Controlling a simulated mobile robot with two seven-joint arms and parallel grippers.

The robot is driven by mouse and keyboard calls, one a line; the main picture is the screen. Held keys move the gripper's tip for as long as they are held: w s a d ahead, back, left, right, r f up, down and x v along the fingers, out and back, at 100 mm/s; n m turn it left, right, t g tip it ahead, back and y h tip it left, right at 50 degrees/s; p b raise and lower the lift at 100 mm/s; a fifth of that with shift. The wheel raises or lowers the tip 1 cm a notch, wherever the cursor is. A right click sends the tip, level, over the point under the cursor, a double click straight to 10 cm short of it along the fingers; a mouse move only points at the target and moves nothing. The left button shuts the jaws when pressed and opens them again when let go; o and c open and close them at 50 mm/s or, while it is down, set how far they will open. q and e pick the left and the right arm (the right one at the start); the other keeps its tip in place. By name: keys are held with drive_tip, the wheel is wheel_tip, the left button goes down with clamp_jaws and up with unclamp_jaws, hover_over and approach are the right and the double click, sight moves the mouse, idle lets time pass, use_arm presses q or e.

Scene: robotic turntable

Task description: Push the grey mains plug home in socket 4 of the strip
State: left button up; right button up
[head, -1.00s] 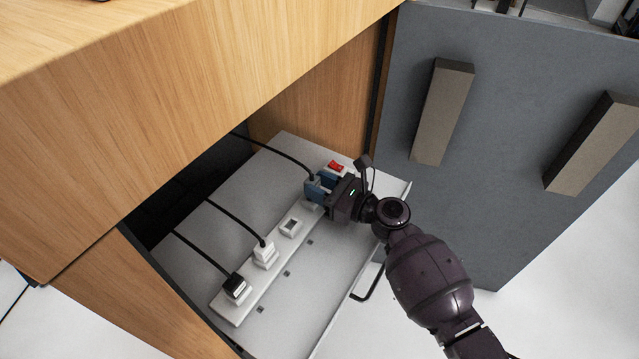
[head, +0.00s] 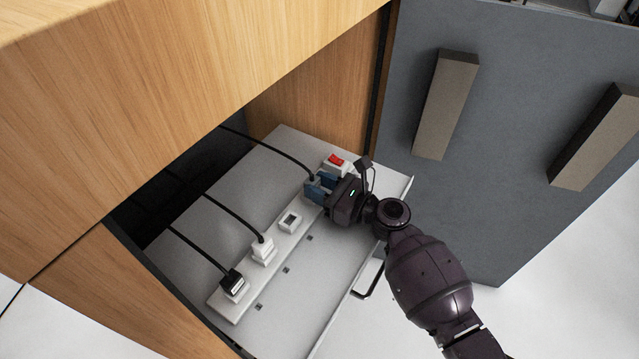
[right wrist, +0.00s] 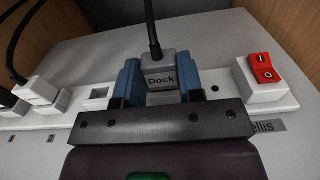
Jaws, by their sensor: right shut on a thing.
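The grey mains plug (right wrist: 159,70), labelled "Dock", stands at a socket block on the strip between an empty socket and the red switch, its black cable running up and back. My right gripper (head: 320,185) is shut on this plug, with a blue fingertip on each side of it in the right wrist view. The gripper's dark body hides the plug's lower part, so I cannot tell how deep it sits. The white power strip (head: 274,232) runs diagonally across the light grey shelf in the head view. My left gripper is not in view.
A black plug (head: 233,282) and a white plug (head: 263,246) with cables sit on the strip's near part. An empty socket (head: 290,221) lies beside my gripper. A red switch (head: 336,159) is at the far end. Wooden cabinet panels (head: 190,80) overhang the shelf; a grey door (head: 510,120) stands right.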

sight(317, 186)
drive_tip(key=shift+f, duration=0.25)
drive_tip(key=o, duration=1.1)
drive_tip(key=shift+o, duration=0.2)
drive_tip(key=v, duration=0.3)
drive_tip(key=shift+s+d+r+p, duration=0.1)
drive_tip(key=shift+d+r+p, duration=0.15)
drive_tip(key=shift+p, duration=0.1)
drive_tip(key=v, duration=0.6)
drive_tip(key=shift+s+d+p, duration=0.15)
drive_tip(key=shift+s+p, duration=0.05)
drive_tip(key=shift+p, duration=0.2)
drive_tip(key=shift+s+d+f, duration=0.1)
drive_tip(key=shift+s+d, duration=0.1)
drive_tip(key=shift+d, duration=0.15)
